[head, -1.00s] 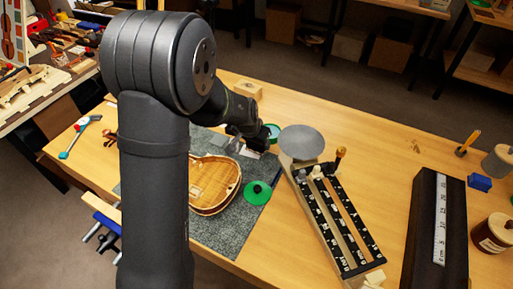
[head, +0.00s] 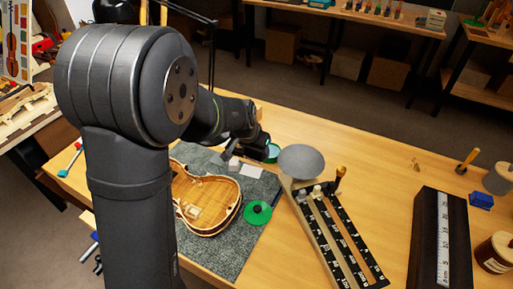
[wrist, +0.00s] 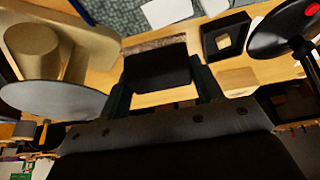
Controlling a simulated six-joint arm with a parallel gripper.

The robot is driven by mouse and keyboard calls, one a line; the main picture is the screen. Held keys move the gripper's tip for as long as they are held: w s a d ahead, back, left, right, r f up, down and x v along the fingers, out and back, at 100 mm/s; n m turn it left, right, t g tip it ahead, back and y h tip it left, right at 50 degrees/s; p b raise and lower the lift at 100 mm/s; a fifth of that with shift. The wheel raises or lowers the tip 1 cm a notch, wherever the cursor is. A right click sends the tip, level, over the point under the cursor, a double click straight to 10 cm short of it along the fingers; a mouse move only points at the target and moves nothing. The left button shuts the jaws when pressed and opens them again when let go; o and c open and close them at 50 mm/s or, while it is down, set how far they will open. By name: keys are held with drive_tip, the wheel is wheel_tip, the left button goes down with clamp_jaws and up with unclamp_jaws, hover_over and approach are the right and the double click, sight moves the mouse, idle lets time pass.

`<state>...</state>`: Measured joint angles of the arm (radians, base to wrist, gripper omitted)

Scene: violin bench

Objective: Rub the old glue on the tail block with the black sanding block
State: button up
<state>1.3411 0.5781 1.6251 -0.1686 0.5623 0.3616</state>
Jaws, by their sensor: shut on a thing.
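My gripper (wrist: 160,92) is shut on the black sanding block (wrist: 158,68), its two fingers on either side of it. A rough brownish strip shows along one edge of the block. In the head view my gripper (head: 229,152) hangs over the far part of the grey mat, beyond the violin body, and the block cannot be made out there. The open violin body (head: 207,200) lies on the mat, partly behind my arm. A small pale piece shows inside it, but I cannot tell whether it is the tail block. The old glue cannot be made out.
White cards (head: 251,171) lie on the grey mat (head: 240,245). A grey round plate (head: 301,160) and a rack with black strips (head: 335,235) stand to the right. The wrist view shows a black tray (wrist: 208,42).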

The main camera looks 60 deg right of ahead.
drive_tip(key=a+r, duration=0.3)
drive_tip(key=a, duration=0.7)
approach(234, 203)
drive_tip(key=shift+a+f+x, duration=0.1)
drive_tip(key=shift+a+x, duration=0.1)
drive_tip(key=shift+x, duration=0.65)
drive_tip(key=shift+a+f+x, duration=0.1)
drive_tip(key=shift+a+x, duration=0.05)
drive_tip(key=shift+x, duration=0.65)
drive_tip(key=shift+a+f+x, duration=0.1)
drive_tip(key=shift+a+x, duration=0.1)
drive_tip(key=shift+x, duration=0.65)
drive_tip(key=shift+d+r, duration=0.1)
drive_tip(key=shift+d, duration=0.6)
drive_tip(key=shift+c, duration=0.3)
drive_tip(key=shift+d+f, duration=0.25)
drive_tip(key=shift+d, duration=0.15)
drive_tip(key=shift+w+d+r, duration=0.1)
drive_tip(key=shift+d+r, duration=0.05)
drive_tip(key=shift+d, duration=0.7)
drive_tip(key=shift+a, duration=1.9)
wheel_tip(234, 203, up, 8)
